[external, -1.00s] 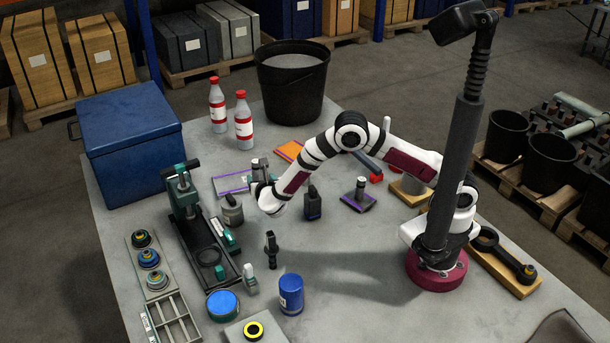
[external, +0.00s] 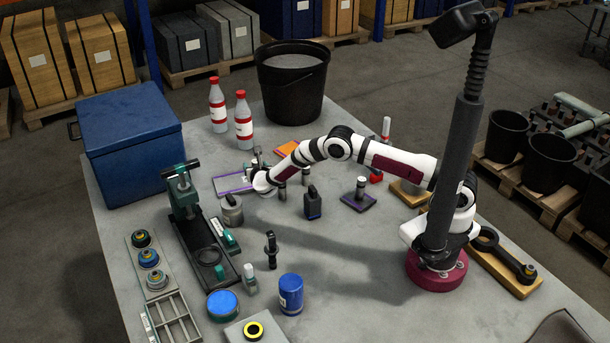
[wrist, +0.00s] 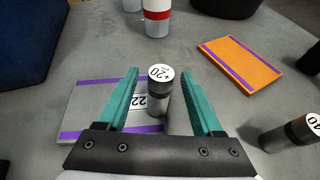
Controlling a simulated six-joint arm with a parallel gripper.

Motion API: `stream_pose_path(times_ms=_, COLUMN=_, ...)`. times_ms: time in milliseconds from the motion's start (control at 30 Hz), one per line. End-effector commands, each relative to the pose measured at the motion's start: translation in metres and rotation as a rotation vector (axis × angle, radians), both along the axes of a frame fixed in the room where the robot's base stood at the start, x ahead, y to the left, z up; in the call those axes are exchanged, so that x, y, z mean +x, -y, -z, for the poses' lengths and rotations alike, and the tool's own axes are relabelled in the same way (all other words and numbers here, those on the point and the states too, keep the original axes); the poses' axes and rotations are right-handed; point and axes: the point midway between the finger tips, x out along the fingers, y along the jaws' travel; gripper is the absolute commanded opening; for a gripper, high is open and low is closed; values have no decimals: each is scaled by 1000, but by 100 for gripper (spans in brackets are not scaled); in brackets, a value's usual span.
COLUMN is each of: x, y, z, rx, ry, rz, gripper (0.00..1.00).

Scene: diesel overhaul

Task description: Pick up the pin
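A dark grey cylindrical pin (wrist: 159,95) with a white top label reading "20" stands upright between the teal fingers of my gripper (wrist: 160,74) in the wrist view. The fingers are open, with a gap visible on each side of the pin. The pin stands at the right edge of a grey plate with purple edges (wrist: 88,99), partly covering its "22" label. In the external view my gripper (external: 256,160) is over the purple-edged plate (external: 228,184), and the arm partly hides that area. A second similar pin (wrist: 292,131), labelled "40", is at the right in the wrist view.
An orange plate with purple edges (wrist: 241,67) lies beyond and right of the pin. Red-and-white bottles (external: 243,121) and a black bucket (external: 291,85) stand farther back. A blue box (external: 130,143) is to the left.

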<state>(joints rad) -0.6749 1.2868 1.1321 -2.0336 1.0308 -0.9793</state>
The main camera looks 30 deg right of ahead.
Motion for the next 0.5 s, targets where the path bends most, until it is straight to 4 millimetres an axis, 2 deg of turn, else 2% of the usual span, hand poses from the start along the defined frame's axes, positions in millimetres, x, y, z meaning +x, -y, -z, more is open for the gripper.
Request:
stream_pose_path(times_ms=33, x=0, y=0, z=0, rx=0, ry=0, rz=0, gripper=57)
stream_pose_path(times_ms=67, x=0, y=0, z=0, rx=0, ry=0, rz=0, gripper=52)
stream_pose_path(times_ms=333, x=0, y=0, z=0, rx=1, ry=0, rz=0, gripper=3)
stream_pose_path(times_ms=367, x=0, y=0, z=0, rx=1, ry=0, rz=0, gripper=0)
stream_pose_path(times_ms=500, x=0, y=0, z=0, rx=1, ry=0, rz=0, gripper=0)
